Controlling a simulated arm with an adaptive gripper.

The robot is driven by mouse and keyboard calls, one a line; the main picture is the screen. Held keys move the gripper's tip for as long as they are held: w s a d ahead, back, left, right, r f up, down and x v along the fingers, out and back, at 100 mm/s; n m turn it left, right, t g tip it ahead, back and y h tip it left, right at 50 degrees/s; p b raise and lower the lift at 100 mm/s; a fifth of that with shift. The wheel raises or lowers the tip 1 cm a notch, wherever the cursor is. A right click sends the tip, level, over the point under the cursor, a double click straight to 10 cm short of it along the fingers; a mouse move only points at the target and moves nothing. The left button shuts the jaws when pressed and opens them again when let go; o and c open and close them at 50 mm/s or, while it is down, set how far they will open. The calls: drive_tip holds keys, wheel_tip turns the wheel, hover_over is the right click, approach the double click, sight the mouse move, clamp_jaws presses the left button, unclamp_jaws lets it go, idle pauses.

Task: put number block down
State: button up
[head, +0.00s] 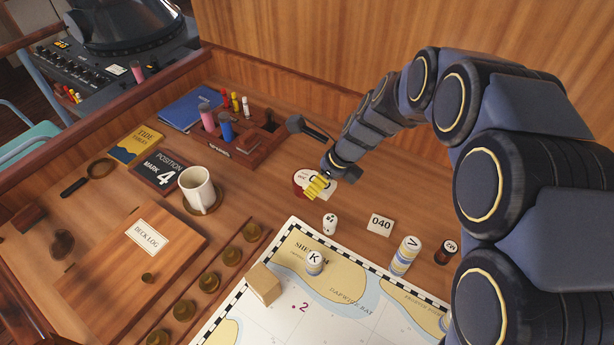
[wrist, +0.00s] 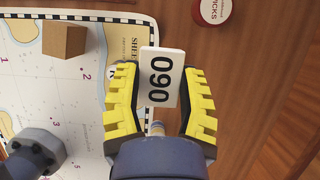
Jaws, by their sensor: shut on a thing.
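My gripper (head: 318,188) has yellow fingers and hangs over the desk beyond the chart's top edge in the head view. In the wrist view my gripper (wrist: 162,88) is shut on a white number block (wrist: 160,77). The block's printed face shows, with digits turned sideways that read 090 or 060. In the head view the fingers mostly hide the held block. Another white number block (head: 380,224), marked 040, lies flat on the desk to the right of my gripper. I cannot tell how high the held block is above the desk.
A round red and white tin (head: 298,180) is close behind my gripper; it also shows in the wrist view (wrist: 215,10). A small white piece (head: 330,223) stands in front. The chart (head: 270,318) bears a wooden block (head: 264,284). A mug (head: 197,187) stands left.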

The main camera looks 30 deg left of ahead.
drive_tip(key=w+a+f, duration=0.4)
drive_tip(key=w+a, duration=0.2)
drive_tip(key=a, duration=0.1)
hover_over(303, 177)
drive_tip(key=d, duration=0.2)
drive_tip(key=f, duration=0.2)
drive_tip(key=s+f, duration=0.1)
drive_tip(key=f, duration=0.1)
drive_tip(key=shift+a+f, duration=0.1)
drive_tip(key=shift+f, duration=0.15)
drive_tip(key=shift+w+a+f, duration=0.2)
drive_tip(key=shift+w, duration=0.05)
drive_tip(key=shift+w+a+f, duration=0.2)
drive_tip(key=shift+f, duration=0.25)
drive_tip(key=shift+w+f, duration=0.15)
drive_tip(key=shift+f, duration=1.4)
drive_tip(key=shift+f, duration=0.15)
drive_tip(key=o, duration=0.9)
